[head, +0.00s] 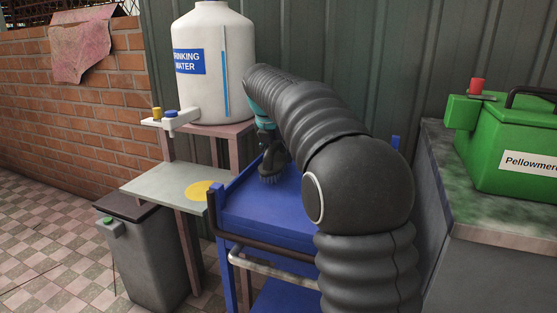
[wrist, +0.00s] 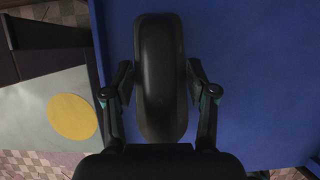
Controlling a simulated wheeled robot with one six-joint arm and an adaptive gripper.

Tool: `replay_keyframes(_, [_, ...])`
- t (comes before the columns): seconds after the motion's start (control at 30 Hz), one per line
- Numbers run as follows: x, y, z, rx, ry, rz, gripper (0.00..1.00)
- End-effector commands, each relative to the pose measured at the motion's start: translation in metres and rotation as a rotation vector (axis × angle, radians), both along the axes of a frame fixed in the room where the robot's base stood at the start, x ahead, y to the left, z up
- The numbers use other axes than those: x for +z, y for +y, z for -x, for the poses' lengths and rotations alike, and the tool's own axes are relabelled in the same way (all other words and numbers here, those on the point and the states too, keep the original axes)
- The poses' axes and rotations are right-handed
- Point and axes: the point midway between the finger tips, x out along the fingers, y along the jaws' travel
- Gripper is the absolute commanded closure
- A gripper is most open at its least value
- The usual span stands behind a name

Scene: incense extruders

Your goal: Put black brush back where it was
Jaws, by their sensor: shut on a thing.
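The black brush (head: 270,171) is at my gripper (head: 266,137) over the blue cart top (head: 255,210), bristles down. In the wrist view, the brush's long rounded back (wrist: 161,85) fills the middle, between the two fingers of my gripper (wrist: 160,76), which is shut on it. Blue cart surface (wrist: 250,60) shows around it. I cannot tell whether the bristles touch the cart top. My arm hides part of the cart in the head view.
A pale shelf (head: 150,186) with a yellow disc (head: 199,191) adjoins the cart's left side. Behind it stands a white drinking-water tank (head: 213,90). A grey bin (head: 150,255) is at lower left. A green container (head: 515,135) sits on a counter (head: 450,190) at right.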

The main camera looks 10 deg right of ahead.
Motion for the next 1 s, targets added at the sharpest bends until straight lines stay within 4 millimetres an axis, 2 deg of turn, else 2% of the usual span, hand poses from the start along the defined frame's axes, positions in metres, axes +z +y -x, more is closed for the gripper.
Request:
replay_keyframes(0.03, [-0.0088, -0.0003, 0.0007, -0.001, 0.003, 0.000, 0.81])
replay_keyframes(0.1, [-0.0136, -0.0003, 0.0003, 0.000, -0.001, 0.001, 0.81])
replay_keyframes(0.43, [-0.0158, -0.0005, 0.0002, 0.000, 0.000, 0.000, 0.81])
replay_keyframes(0.47, [-0.0160, -0.0005, 0.0002, 0.000, 0.000, 0.000, 0.38])
replay_keyframes(0.53, [-0.0158, -0.0005, 0.0002, 0.000, 0.000, 0.000, 0.20])
replay_keyframes(0.57, [-0.0158, -0.0006, 0.0002, 0.000, 0.000, 0.000, 0.17])
replay_keyframes(0.87, [-0.0152, -0.0003, 0.0000, 0.000, 0.000, 0.000, 0.17])
replay_keyframes(1.0, [-0.0067, 0.0015, 0.0019, 0.001, -0.003, 0.000, 0.17])
